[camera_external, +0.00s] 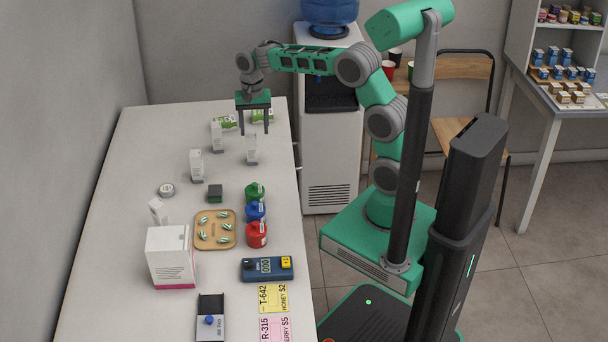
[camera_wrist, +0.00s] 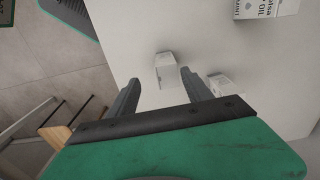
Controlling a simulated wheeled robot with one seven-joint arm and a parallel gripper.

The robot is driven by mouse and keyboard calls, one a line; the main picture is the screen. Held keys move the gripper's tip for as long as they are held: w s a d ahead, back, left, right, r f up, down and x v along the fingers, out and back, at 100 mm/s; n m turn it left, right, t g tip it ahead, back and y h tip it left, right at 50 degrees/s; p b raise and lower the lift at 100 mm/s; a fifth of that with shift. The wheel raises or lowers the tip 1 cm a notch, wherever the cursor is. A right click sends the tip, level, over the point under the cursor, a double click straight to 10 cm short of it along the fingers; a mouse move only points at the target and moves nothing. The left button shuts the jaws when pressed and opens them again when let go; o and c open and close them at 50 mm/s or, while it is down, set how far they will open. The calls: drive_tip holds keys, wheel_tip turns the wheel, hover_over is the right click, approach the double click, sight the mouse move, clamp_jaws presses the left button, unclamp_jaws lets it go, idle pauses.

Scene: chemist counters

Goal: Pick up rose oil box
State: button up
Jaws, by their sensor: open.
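Several small white boxes stand on the counter; I cannot read which one is the rose oil box. In the external view one white box (camera_external: 251,149) stands just below my gripper (camera_external: 254,132), and another (camera_external: 217,137) is to its left. A third white box (camera_external: 196,165) is nearer the camera. My gripper is open and empty, pointing down above the counter. In the wrist view a white box (camera_wrist: 166,72) shows between the fingertips (camera_wrist: 161,76), apart from them. Another white box (camera_wrist: 220,84) is beside the right finger, partly hidden. A printed box (camera_wrist: 262,9) is cut off at the top right.
The counter (camera_external: 130,150) also holds green packets (camera_external: 224,122), blue, green and red bottles (camera_external: 256,234), a tray of capsules (camera_external: 215,241) and a large white box (camera_external: 171,257). A water dispenser (camera_external: 333,150) stands beyond the counter's right edge.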

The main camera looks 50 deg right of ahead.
sight(252, 146)
drive_tip(key=shift+w+f, duration=0.2)
drive_tip(key=shift+w, duration=0.2)
drive_tip(key=f, duration=0.3)
drive_tip(key=f+p, duration=0.1)
drive_tip(key=f, duration=0.3)
drive_tip(key=shift+w+a+f, duration=0.2)
drive_tip(key=shift+f, duration=0.1)
clamp_jaws()
